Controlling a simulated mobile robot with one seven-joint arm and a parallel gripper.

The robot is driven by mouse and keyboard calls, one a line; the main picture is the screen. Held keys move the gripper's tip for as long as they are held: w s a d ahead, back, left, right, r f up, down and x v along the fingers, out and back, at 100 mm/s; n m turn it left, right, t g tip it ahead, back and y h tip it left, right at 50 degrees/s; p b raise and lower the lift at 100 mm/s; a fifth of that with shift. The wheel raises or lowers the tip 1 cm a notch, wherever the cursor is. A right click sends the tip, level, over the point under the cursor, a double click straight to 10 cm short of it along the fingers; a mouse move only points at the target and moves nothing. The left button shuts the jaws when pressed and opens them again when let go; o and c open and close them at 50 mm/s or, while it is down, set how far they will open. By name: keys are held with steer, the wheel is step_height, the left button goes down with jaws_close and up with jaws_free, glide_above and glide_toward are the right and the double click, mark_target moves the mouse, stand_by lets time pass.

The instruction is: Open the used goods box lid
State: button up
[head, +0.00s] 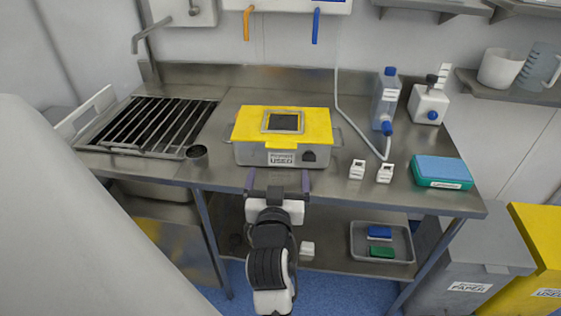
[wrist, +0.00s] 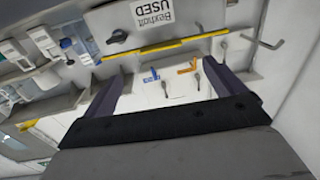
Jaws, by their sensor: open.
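The used goods box (head: 250,155) is a grey box with a yellow lid (head: 248,124), standing on the steel table. The lid lies flat and closed, with a dark framed window in its top. The front carries a label reading "USED" and a dark latch or knob (head: 309,156). In the wrist view the box front (wrist: 155,22) appears upside down at the top, with the lid edge as a yellow strip (wrist: 165,47). My gripper (head: 278,180) is open and empty, just in front of the box, its fingers apart from it. The fingers (wrist: 165,85) also show spread in the wrist view.
Two small white items (head: 371,171), a bottle (head: 386,100) with a hose and a teal-blue box (head: 442,172) stand right of the box. A tray (head: 382,243) lies on the lower shelf.

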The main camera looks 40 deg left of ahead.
mark_target(281, 148)
steer(key=p+x, duration=0.1)
steer(key=x, duration=0.7)
steer(key=shift+a+r, duration=0.1)
steer(key=shift+r, duration=0.05)
steer(key=shift+w+a+p, duration=0.3)
steer(key=shift+w+a, duration=0.05)
steer(key=shift+w, duration=0.1)
steer(key=c, duration=1.4)
